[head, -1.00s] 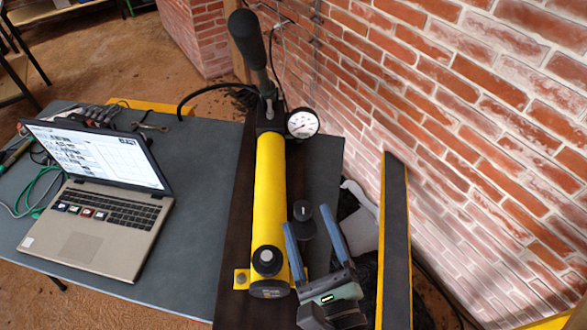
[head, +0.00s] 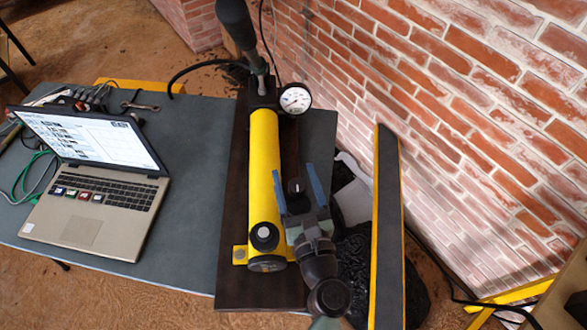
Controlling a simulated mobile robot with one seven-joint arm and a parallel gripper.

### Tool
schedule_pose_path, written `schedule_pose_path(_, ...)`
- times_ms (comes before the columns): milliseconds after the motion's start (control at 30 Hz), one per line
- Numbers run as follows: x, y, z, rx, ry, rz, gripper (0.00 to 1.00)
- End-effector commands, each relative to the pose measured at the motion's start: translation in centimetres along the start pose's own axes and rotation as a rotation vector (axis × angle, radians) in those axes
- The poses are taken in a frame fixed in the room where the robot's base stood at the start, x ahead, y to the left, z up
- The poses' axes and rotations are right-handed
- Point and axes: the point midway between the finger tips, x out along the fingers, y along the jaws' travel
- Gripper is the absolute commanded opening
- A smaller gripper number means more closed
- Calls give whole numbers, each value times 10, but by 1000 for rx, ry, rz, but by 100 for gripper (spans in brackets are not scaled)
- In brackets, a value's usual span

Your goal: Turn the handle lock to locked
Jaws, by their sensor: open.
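A yellow hand pump (head: 264,170) lies on a dark board on the table in the head view. Its upright handle with a black grip (head: 236,25) rises at the far end, cut by the top edge. A small black knob with a pale mark (head: 296,187) stands right of the yellow cylinder and appears to be the handle lock. My gripper (head: 294,171) is open, with its two blue fingers to the left and right of the knob in the picture. I cannot tell whether they touch it. The knob's lower part is hidden by my gripper.
A round gauge (head: 295,98) stands beside the pump's far end. A black cap (head: 265,237) sits on the cylinder's near end. An open laptop (head: 95,180) is on the left. A yellow-edged dark beam (head: 388,230) and a brick wall (head: 480,130) bound the right.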

Motion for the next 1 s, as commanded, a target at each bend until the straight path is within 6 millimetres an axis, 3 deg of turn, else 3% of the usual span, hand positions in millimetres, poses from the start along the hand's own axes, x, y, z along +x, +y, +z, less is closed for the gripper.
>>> schedule_pose_path(200,14,0,0,-1,0,1,72)
schedule_pose_path(467,14,0,0,-1,0,0,72)
schedule_pose_path(867,14,0,0,-1,0,0,2)
schedule_pose_path(1000,14,0,0,-1,0,0,0)
